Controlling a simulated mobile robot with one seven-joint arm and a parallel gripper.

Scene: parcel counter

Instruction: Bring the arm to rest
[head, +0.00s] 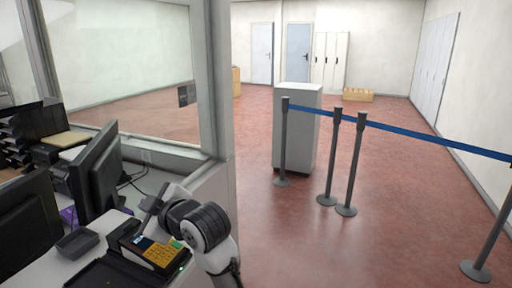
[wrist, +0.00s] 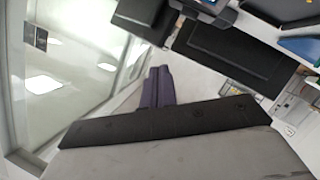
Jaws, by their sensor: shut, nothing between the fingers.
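My gripper (wrist: 160,72) shows in the wrist view, its two dark fingers side by side and shut with nothing between them. It is over the light counter beside the glass. In the head view my arm is folded at the lower middle, above the counter's edge (head: 120,222). The fingers cannot be made out clearly there.
A card terminal (head: 160,254) with yellow keys stands close to my arm. A small grey tray (head: 77,242) and a monitor (head: 98,175) are left of it. A glass partition (head: 125,60) rises behind. Belt posts (head: 330,160) and a grey cabinet (head: 298,125) stand on open red floor.

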